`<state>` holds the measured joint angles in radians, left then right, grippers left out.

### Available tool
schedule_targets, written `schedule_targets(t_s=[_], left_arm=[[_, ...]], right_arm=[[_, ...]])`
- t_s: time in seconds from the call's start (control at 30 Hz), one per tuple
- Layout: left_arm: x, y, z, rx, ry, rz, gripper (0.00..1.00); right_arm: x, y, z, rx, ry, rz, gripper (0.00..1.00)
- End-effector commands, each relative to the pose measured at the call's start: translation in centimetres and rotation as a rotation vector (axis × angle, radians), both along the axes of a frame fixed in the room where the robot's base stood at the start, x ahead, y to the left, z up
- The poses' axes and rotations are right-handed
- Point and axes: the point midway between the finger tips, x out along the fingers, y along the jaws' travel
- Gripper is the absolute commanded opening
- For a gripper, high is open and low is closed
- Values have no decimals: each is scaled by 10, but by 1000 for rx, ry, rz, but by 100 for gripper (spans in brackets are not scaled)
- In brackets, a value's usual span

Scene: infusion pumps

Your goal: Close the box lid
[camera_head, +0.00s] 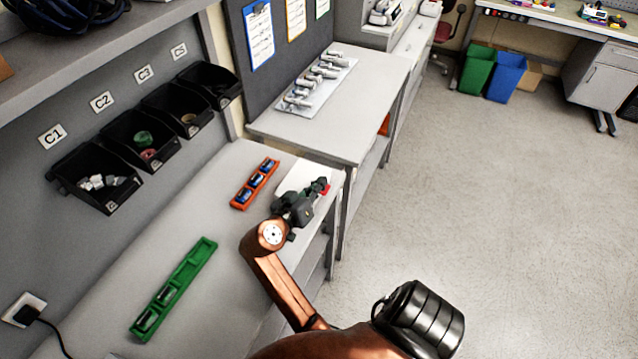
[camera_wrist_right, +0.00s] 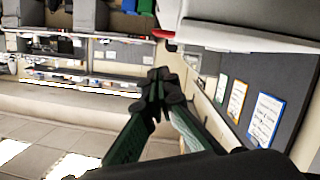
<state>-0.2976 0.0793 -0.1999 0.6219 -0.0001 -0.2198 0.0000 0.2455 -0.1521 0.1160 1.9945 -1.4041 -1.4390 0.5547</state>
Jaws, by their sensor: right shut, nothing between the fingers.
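A white, flat-topped object that looks like the box (camera_head: 297,176) sits at the far right end of the near bench in the head view. My right gripper (camera_head: 318,186) is in front of it and hides part of it; I cannot tell whether they touch. A small red part shows beside the fingertips. Whether the lid is open cannot be made out. In the right wrist view, my right gripper (camera_wrist_right: 161,80) is shut and empty, with a pale edge and a red part above it. My left gripper is not in view.
An orange tray (camera_head: 237,204) and a green tray (camera_head: 196,257) with dark items lie on the near bench. Black bins (camera_head: 112,196) hang on the wall panel. A further table (camera_head: 352,115) holds several metal parts. The floor at right is clear.

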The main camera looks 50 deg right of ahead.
Motion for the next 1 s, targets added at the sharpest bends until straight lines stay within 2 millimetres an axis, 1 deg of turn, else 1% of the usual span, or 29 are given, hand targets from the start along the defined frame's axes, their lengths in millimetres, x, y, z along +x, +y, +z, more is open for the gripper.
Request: schedule_targets(t_s=[0.17, 0.27, 0.37, 0.6, 0.7, 0.83, 1.0], left_arm=[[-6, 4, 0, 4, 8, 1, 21], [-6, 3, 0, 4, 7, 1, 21], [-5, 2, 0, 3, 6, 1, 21], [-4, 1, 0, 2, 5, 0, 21], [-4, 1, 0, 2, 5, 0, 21], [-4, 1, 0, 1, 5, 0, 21], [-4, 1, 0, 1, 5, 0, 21]], right_arm=[[0, 0, 1, 0, 0, 1, 0], [1, 1, 9, 0, -4, 0, 0], [1, 1, 23, 1, -6, 1, 0], [1, 1, 70, 1, -8, 2, 0], [1, 1, 84, 2, -4, 1, 0], [1, 1, 96, 1, -2, 1, 0], [0, 1, 100, 0, 0, 1, 0]])
